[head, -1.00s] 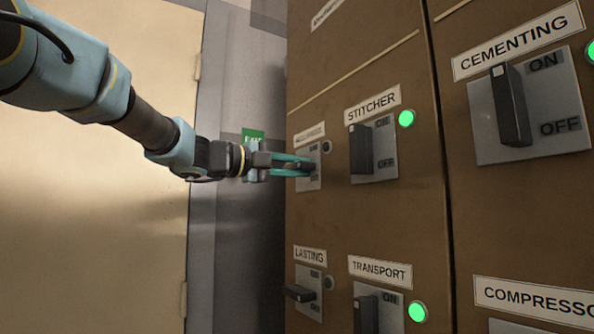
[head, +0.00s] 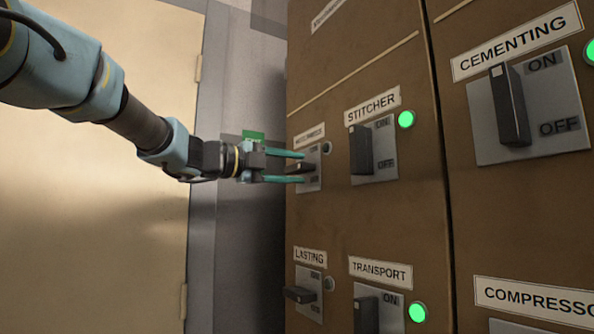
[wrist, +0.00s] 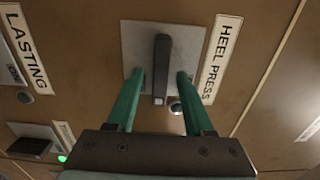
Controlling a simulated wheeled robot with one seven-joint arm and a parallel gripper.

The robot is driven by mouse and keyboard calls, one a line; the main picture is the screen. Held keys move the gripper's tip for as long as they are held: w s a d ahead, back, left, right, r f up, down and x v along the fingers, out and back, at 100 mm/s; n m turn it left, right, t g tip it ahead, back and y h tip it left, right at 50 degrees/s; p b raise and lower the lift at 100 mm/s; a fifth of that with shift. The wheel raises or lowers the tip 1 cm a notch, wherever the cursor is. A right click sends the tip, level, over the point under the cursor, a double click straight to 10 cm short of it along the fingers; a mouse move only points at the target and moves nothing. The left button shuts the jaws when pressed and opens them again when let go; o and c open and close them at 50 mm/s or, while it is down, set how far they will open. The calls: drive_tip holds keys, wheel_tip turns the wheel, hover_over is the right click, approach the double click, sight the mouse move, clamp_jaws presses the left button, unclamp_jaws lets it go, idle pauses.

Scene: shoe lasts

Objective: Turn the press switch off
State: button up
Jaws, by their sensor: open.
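The heel press switch is a dark lever (head: 299,169) on a grey plate (head: 315,181), at the left edge of the brown cabinet in the head view. The lever sticks out level, like the LASTING one. Its lamp (head: 326,147) is unlit. My gripper (head: 302,167) is open, one teal finger above the lever and one below. In the wrist view the lever (wrist: 162,62) stands between the spread fingers with gaps on both sides, beside the HEEL PRESS label (wrist: 222,60). The ON and OFF marks on its plate are not readable.
The STITCHER switch (head: 360,150) stands close to the right, its lamp (head: 406,119) green. The LASTING switch (head: 299,294) is below, with an unlit lamp. The TRANSPORT (head: 366,314) and CEMENTING (head: 510,104) levers are upright. Left of the cabinet is a gap before a beige door (head: 100,220).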

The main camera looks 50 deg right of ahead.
drive_tip(key=b+v, duration=0.2)
drive_tip(key=v, duration=0.7)
drive_tip(key=shift+a, duration=0.3)
drive_tip(key=shift+w, duration=0.15)
